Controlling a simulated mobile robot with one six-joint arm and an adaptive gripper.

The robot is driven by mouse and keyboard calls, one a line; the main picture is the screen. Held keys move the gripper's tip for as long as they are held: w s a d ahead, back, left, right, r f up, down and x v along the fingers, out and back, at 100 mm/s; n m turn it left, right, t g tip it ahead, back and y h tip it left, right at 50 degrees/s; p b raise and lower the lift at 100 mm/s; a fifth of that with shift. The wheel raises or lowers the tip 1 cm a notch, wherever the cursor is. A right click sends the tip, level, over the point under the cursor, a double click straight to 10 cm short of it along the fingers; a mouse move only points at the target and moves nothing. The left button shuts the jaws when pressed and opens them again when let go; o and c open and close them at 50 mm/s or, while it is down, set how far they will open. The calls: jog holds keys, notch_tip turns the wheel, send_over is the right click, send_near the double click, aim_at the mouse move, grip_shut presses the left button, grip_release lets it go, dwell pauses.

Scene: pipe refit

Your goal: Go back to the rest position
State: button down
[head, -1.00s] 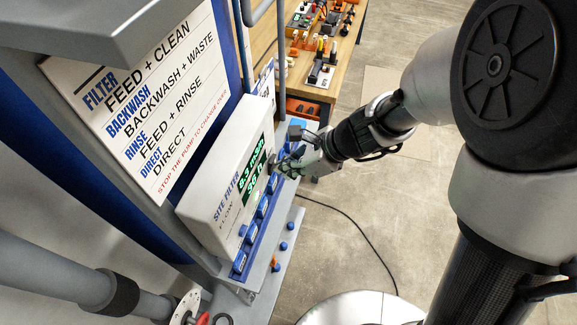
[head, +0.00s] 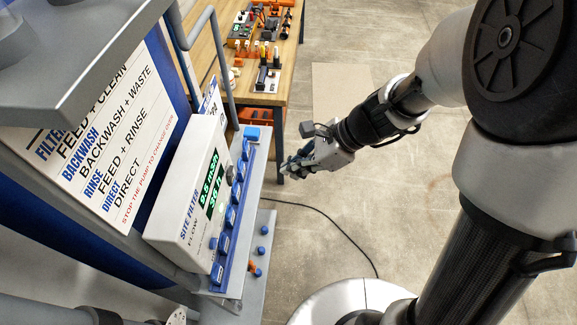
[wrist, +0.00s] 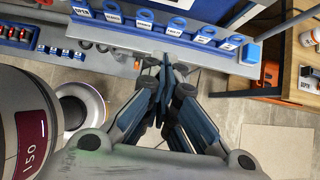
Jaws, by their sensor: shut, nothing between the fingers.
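My gripper (head: 287,172) is shut and empty. In the head view it hangs in free air over the floor, to the right of the blue valve strip (head: 231,213) and clear of it. In the wrist view my gripper (wrist: 165,65) points toward the strip, with its closed fingertips seen just below the shelf edge. The site filter display box (head: 190,195) is white with green lit digits, left of the strip.
A wooden workbench (head: 278,92) with tools and fittings stands at the back. A printed sign (head: 100,165) is on the panel at left. The floor right of the panel is mostly open.

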dwell(0.4)
jog(key=s+d+r+n+t+h+b, duration=0.1)
jog(key=s+d+r+n+t+h, duration=0.1)
jog(key=s+d+r+n, duration=0.4)
jog(key=s+d+r+n+t+h+b, duration=0.1)
jog(key=s+d+r+n+t+h, duration=0.1)
jog(key=s+d+r+n+h, duration=0.3)
jog(key=s+d+r+n, duration=0.1)
jog(key=s+d+n, duration=0.2)
jog(key=n, duration=0.4)
jog(key=shift+s+n+h, duration=0.3)
jog(key=shift+s+n, duration=0.1)
jog(key=shift+s, duration=0.15)
jog(key=shift+a, duration=0.15)
